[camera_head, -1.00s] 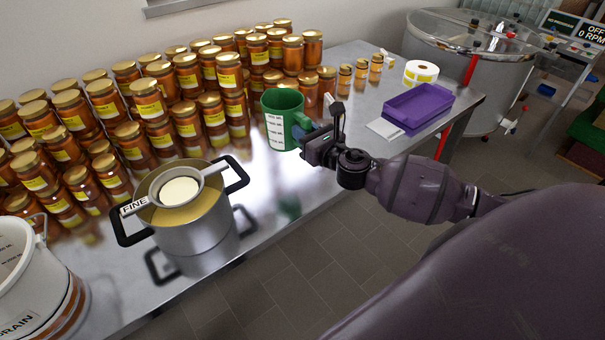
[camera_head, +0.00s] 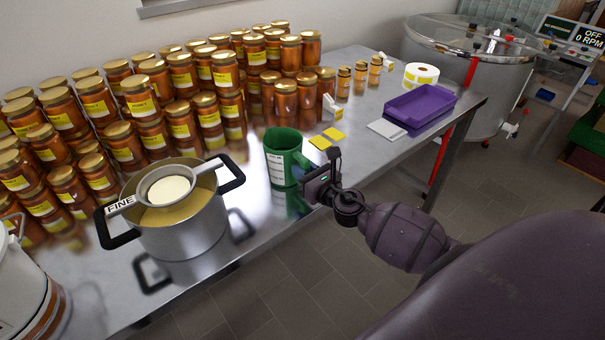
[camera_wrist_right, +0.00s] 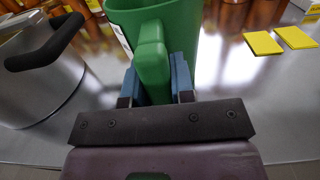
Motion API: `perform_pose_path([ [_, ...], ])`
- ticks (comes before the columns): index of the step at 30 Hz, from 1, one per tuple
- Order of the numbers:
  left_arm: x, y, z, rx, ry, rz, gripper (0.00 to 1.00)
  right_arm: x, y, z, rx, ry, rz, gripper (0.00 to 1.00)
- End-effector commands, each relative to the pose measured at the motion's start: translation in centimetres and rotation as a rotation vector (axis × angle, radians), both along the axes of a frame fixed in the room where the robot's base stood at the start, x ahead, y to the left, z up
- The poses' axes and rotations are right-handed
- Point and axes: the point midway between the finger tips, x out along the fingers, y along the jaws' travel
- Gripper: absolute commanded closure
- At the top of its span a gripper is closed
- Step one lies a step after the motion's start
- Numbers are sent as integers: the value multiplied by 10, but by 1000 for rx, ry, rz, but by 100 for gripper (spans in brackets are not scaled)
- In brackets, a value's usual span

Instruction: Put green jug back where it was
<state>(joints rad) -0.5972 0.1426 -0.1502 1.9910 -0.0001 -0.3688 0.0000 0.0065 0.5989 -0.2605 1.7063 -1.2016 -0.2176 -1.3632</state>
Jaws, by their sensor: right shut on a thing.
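The green jug (camera_head: 281,160) is upright over the steel table, to the right of the steel pot, with a white scale on its side. My right gripper (camera_head: 306,176) is shut on the jug's handle from the right. In the right wrist view the two blue-grey fingers (camera_wrist_right: 160,82) stand on either side of the handle of the green jug (camera_wrist_right: 185,20). The jug's base is at or very near the table top; I cannot tell whether it touches. My left gripper is not in view.
The pot (camera_head: 185,225) with a sieve marked FINE stands left of the jug. Many honey jars (camera_head: 170,85) fill the back of the table (camera_head: 245,205). Yellow cards (camera_head: 334,134), a purple tray (camera_head: 420,103) and a label roll (camera_head: 421,75) lie to the right.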

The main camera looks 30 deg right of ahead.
Motion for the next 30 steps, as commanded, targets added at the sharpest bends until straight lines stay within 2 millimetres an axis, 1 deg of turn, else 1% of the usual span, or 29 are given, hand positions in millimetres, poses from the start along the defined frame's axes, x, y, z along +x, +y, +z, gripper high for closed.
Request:
perform_pose_path([
  [8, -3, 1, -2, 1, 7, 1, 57, 0, 0, 1, 0, -2, 0, 100],
  [13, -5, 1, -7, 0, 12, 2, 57, 0, 0, -4, 0, -1, 0, 100],
  [14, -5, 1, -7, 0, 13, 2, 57, 0, 0, -4, 0, -1, 0, 76],
  [18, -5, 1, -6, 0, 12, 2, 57, 0, 0, -3, 0, -1, 0, 54],
  [19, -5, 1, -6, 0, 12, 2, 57, 0, 0, -3, 0, -1, 0, 52],
  [26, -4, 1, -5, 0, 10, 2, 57, 0, 0, -3, 0, -1, 0, 52],
  [30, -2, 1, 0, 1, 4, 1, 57, 0, 0, 2, 0, -2, 0, 52],
])
